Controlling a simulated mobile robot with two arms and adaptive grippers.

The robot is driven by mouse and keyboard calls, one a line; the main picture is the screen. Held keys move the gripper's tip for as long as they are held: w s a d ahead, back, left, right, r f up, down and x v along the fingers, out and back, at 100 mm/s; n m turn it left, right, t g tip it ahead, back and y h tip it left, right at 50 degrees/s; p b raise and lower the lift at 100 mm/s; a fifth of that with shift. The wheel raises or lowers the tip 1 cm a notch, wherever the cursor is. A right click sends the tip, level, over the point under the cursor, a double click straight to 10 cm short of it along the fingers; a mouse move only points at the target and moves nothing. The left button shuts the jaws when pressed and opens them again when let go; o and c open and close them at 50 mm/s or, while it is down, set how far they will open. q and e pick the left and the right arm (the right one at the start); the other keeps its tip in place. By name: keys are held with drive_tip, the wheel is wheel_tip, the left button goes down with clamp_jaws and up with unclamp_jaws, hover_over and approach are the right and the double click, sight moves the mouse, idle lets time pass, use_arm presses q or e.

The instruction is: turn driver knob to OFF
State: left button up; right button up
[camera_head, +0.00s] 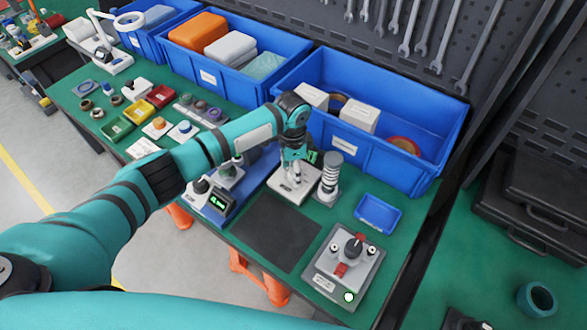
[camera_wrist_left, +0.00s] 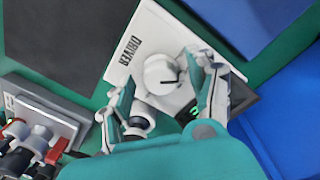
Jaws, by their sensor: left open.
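The driver unit (camera_head: 284,190) is a white box on the green bench, below my left gripper in the head view. In the left wrist view its face (camera_wrist_left: 140,35) reads DRIVER. The round white driver knob (camera_wrist_left: 158,70) carries a short dark pointer line toward the right of the picture. My left gripper (camera_head: 291,170) is open over the unit. In the left wrist view its fingers (camera_wrist_left: 165,85) lie on either side of the knob; I cannot tell whether they touch it. A small green display (camera_wrist_left: 194,110) is partly hidden by a finger. My right gripper is not in view.
A ribbed grey cylinder (camera_head: 331,175) stands right beside the driver unit. A grey box with a black knob and red parts (camera_head: 322,265) is nearer right. A dark mat (camera_head: 268,232) lies in front. Blue bins (camera_head: 415,165) line the back; a small blue tray (camera_head: 377,213) is at right.

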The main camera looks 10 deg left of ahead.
use_arm(q)
wheel_tip(320, 180, up, 12)
drive_tip(key=shift+w, duration=0.25)
drive_tip(key=shift+a+f, duration=0.1)
idle(0.6)
